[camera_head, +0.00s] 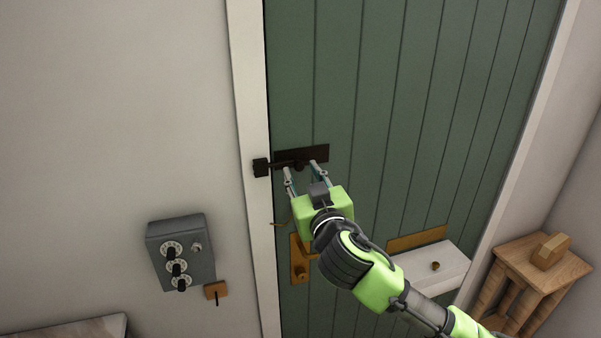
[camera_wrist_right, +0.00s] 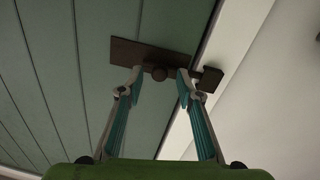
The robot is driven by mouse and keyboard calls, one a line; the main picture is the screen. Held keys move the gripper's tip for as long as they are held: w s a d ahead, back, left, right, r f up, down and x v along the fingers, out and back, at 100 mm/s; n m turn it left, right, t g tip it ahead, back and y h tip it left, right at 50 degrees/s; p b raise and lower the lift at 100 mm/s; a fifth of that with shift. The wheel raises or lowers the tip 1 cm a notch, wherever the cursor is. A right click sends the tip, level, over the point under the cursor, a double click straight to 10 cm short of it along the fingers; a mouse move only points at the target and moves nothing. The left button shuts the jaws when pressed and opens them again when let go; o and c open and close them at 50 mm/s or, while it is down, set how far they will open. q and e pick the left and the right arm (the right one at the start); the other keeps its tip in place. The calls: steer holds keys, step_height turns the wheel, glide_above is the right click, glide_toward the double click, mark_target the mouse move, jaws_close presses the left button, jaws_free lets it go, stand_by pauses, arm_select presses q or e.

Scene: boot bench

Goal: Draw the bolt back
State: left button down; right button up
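A dark bolt (camera_head: 316,152) is mounted on the green plank door (camera_head: 350,90). Its bar runs left to a dark keeper (camera_head: 261,167) on the white door frame and appears to reach it. My right gripper (camera_head: 302,173) is at the bolt, fingers pointing at the door. In the right wrist view the gripper (camera_wrist_right: 160,78) is open, with the bolt's round knob (camera_wrist_right: 159,74) between the fingertips and a visible gap on each side. The bolt plate (camera_wrist_right: 130,52) and the keeper (camera_wrist_right: 211,79) also show there. My left gripper is out of view.
A grey box with dials (camera_head: 180,250) is on the wall left of the frame, with a small wooden piece (camera_head: 215,290) beside it. Below the bolt are a brass lock plate (camera_head: 299,262) and a white box (camera_head: 440,262). A wooden stool (camera_head: 535,262) stands at right.

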steer(key=shift+x, duration=1)
jaws_close()
steer(key=shift+w+d, duration=0.25)
steer(key=shift+d, duration=0.55)
steer(key=shift+w+d, duration=0.25)
steer(key=shift+d, duration=0.55)
steer(key=shift+w+d, duration=0.25)
steer(key=shift+d, duration=0.55)
steer(key=shift+a, duration=0.1)
steer(key=shift+c, duration=1.1)
jaws_free()
steer(key=shift+o, duration=1.1)
steer(key=shift+d, duration=0.25)
steer(key=shift+s+a, duration=0.1)
